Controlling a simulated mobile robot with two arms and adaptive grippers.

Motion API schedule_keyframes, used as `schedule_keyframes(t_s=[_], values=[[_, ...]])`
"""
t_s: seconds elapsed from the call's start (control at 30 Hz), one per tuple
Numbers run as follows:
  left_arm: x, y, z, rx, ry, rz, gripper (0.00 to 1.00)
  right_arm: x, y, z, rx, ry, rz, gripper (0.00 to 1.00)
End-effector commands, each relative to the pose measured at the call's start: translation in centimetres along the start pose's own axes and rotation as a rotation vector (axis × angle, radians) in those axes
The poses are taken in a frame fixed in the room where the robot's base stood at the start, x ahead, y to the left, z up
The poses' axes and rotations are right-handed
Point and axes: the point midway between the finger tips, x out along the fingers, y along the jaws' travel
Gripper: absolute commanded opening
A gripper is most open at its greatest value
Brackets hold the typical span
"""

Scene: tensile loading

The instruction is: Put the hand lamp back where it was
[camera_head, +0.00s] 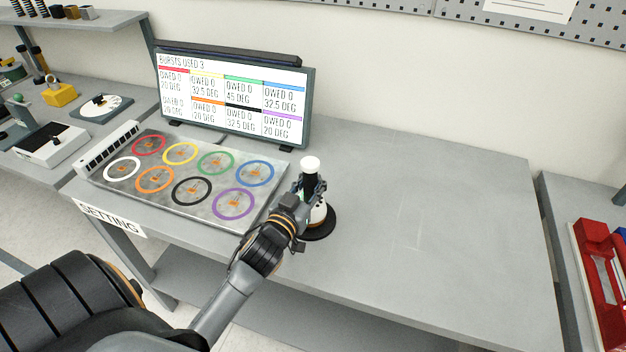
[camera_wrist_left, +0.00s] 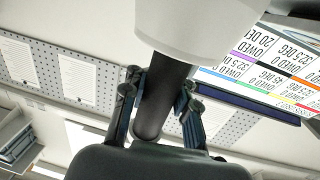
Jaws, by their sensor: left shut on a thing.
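The hand lamp (camera_head: 311,172) has a white cap, a black handle and a white lower body. It stands about upright over a round black disc (camera_head: 322,233) on the grey bench; I cannot tell whether they touch. My left gripper (camera_head: 314,188) is shut on the black handle and hides part of it. In the left wrist view, the fingers (camera_wrist_left: 158,88) lie on both sides of the black handle (camera_wrist_left: 165,92), with the white body (camera_wrist_left: 195,25) filling the top of the picture. My right gripper is not in view.
Left of the lamp lies a metal plate (camera_head: 160,204) with several coloured rings. Behind it stands a screen (camera_head: 235,95) reading "BURSTS USED 3". The bench (camera_head: 430,215) is clear to the right. A red case (camera_head: 597,270) sits on another table at far right.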

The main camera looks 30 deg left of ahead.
Motion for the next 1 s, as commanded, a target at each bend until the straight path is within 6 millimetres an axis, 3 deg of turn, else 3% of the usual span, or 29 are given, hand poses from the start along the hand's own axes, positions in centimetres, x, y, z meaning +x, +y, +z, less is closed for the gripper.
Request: schedule_keyframes(t_s=[0.27, 0.3, 0.4, 0.43, 0.77, 1.0], values=[[0.0, 0.0, 0.1, 0.000, 0.005, 0.001, 0.00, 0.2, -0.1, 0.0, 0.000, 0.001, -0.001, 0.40], [0.0, 0.0, 0.2, 0.000, 0.000, 0.000, 0.28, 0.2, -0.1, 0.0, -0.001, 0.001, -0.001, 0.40], [0.0, 0.0, 0.2, 0.000, -0.001, 0.000, 0.49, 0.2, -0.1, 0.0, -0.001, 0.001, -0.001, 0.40], [0.0, 0.0, 0.2, 0.000, -0.001, 0.000, 0.51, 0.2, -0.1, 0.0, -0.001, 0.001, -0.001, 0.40], [0.0, 0.0, -0.1, 0.001, 0.000, 0.000, 0.51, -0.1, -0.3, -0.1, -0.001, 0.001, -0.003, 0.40], [-3.6, 0.0, 0.3, -0.002, -0.004, 0.000, 0.51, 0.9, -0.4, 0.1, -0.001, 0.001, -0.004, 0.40]])
